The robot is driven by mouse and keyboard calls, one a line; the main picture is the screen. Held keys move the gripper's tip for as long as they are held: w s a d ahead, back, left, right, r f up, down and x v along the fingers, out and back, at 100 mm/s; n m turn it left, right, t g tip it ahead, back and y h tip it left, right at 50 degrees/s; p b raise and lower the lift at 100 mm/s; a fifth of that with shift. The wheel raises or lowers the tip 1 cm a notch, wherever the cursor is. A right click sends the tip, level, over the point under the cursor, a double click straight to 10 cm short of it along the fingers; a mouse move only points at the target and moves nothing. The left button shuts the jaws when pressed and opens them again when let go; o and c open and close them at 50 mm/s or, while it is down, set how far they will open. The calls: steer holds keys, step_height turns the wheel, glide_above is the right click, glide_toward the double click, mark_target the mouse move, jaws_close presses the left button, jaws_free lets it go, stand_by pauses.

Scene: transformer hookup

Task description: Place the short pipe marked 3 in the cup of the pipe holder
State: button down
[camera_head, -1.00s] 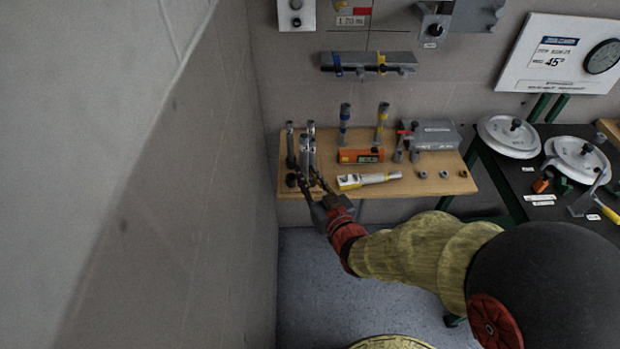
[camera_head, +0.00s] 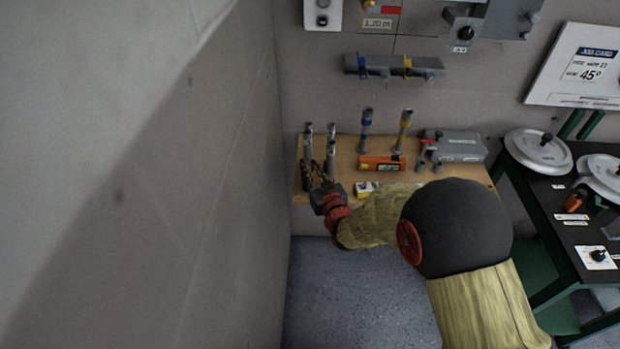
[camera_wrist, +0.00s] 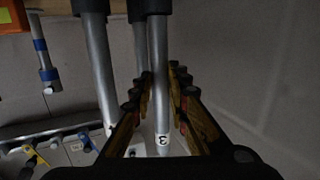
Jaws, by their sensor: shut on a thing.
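The short pipe marked 3 (camera_wrist: 160,85) is a grey tube with a dark cap and a white "3" label; it stands between my fingers in the wrist view. My gripper (camera_wrist: 155,100) is shut on it. In the camera_head view my gripper (camera_head: 316,176) is at the left end of the wooden shelf, among several upright grey pipes (camera_head: 308,145); which one is marked 3 cannot be told there. A grey wall rail (camera_head: 388,67) with a blue and a yellow clip may be the pipe holder. Its cup is not clear. The rail also shows in the wrist view (camera_wrist: 65,127).
Two other grey pipes (camera_wrist: 100,70) stand close beside the held one. On the wooden shelf (camera_head: 345,150) are blue-banded (camera_head: 366,130) and yellow-banded pipes (camera_head: 403,130), an orange meter (camera_head: 381,163) and a grey box (camera_head: 455,146). A wall (camera_head: 200,170) is close on the left.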

steer(key=shift+w+a+f, duration=0.1)
steer(key=shift+w+f, duration=0.15)
steer(key=shift+f, duration=0.1)
steer(key=shift+f+b, duration=0.85)
steer(key=shift+f, duration=0.5)
steer(key=shift+f, duration=0.2)
steer(key=c, duration=1.7)
jaws_free()
steer(key=shift+s, duration=0.1)
